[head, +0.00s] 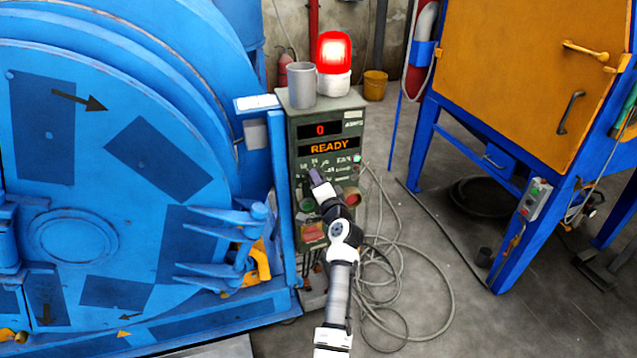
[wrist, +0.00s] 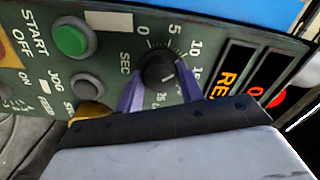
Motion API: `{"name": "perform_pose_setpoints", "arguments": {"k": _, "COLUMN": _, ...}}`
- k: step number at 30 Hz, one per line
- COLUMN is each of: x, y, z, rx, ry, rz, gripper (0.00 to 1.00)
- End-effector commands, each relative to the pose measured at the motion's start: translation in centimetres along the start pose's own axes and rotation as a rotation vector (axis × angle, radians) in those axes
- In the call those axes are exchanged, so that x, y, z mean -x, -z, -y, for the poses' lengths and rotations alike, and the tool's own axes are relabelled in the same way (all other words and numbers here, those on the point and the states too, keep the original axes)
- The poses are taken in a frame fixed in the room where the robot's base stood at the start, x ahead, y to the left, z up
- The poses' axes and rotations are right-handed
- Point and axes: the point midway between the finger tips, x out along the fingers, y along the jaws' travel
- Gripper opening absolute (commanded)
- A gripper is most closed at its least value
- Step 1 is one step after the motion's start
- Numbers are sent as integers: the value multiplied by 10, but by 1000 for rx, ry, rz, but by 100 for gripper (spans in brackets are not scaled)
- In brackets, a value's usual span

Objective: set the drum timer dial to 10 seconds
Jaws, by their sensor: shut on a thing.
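The timer dial (wrist: 160,70) is a round black knob on the green control panel, with a printed scale marked 0, 5, 10 and further numbers, and SEC beside it. A short pale line on the knob points toward the lower right of the wrist view, past the 10; the exact mark is hard to read. My gripper (wrist: 160,84) has its purple fingers on both sides of the knob and is shut on it. In the head view my gripper (head: 316,176) reaches the panel (head: 303,128) and hides the dial.
The display (head: 326,146) reads READY, with a red 0 above. A green START button (wrist: 71,41) and a grey JOG button (wrist: 86,82) sit near the dial. A lit red beacon (head: 334,52) and grey cup (head: 301,86) stand on top. The blue drum (head: 70,240) is left; cables (head: 400,290) lie right.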

Motion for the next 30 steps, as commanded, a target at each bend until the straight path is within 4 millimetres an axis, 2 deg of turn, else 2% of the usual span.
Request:
{"name": "perform_pose_setpoints", "arguments": {"k": 6, "x": 0, "y": 0, "z": -1, "rx": 0, "ry": -2, "rz": 0, "gripper": 14}}
{"name": "perform_pose_setpoints", "arguments": {"k": 7, "x": 0, "y": 0, "z": -1, "rx": 0, "ry": -2, "rz": 0, "gripper": 40}}
{"name": "perform_pose_setpoints", "arguments": {"k": 11, "x": 0, "y": 0, "z": -1, "rx": 1, "ry": -2, "rz": 0, "gripper": 57}}
{"name": "perform_pose_setpoints", "arguments": {"k": 12, "x": 0, "y": 0, "z": -1, "rx": 1, "ry": -1, "rz": 0, "gripper": 58}}
{"name": "perform_pose_setpoints", "arguments": {"k": 23, "x": 6, "y": 0, "z": -1, "rx": 2, "ry": -1, "rz": -1, "gripper": 58}}
{"name": "perform_pose_setpoints", "arguments": {"k": 26, "x": 19, "y": 0, "z": -2, "rx": 3, "ry": -1, "rz": -2, "gripper": 58}}
{"name": "perform_pose_setpoints", "arguments": {"k": 30, "x": 47, "y": -1, "z": -4, "rx": 3, "ry": -1, "rz": -2, "gripper": 58}}
